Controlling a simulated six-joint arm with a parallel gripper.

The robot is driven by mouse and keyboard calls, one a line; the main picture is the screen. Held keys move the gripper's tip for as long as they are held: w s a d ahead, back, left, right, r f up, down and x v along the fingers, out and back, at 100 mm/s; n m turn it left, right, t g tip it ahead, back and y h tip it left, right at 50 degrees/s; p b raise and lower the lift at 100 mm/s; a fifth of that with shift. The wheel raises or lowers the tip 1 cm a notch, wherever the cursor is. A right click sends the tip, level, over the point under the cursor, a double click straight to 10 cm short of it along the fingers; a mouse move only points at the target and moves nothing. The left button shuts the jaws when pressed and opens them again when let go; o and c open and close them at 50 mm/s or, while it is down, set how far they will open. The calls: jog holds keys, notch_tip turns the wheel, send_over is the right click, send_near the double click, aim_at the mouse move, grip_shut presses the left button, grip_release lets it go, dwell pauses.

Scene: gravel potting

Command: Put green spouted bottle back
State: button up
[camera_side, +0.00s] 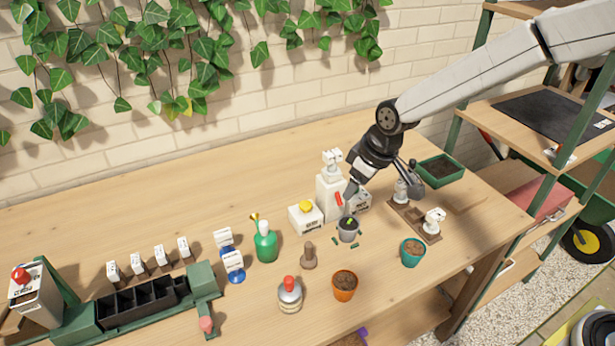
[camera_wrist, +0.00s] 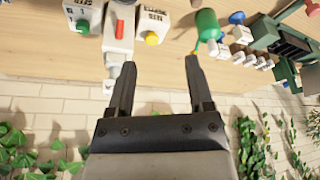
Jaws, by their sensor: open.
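The green spouted bottle (camera_side: 265,243) stands upright on the table, left of the white box with the yellow button. Its yellow spout points up and to the left in the side view. In the wrist view the green bottle (camera_wrist: 207,25) is near the top, just beyond the tip of the right-hand finger and apart from it. My gripper (camera_side: 381,190) is above the back right of the table, near the white dispenser, well to the right of the bottle. Its fingers (camera_wrist: 161,64) are spread, with nothing between them.
A white dispenser with a red lever (camera_side: 330,193) and a yellow-button box (camera_side: 305,216) stand between gripper and bottle. A dark pot (camera_side: 348,230), an orange pot (camera_side: 345,285), a teal pot (camera_side: 412,252) and a red-topped jar (camera_side: 290,294) are nearby. The back left table is clear.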

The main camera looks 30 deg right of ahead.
jog(key=s+d+m, duration=0.2)
jog(key=s+d, duration=0.4)
jog(key=s, duration=0.3)
jog(key=s+d+f+m+h, duration=0.1)
jog(key=s+d+m, duration=0.2)
jog(key=s+d, duration=0.4)
jog(key=shift+s+d+g+h, duration=0.3)
jog(key=shift+s, duration=0.75)
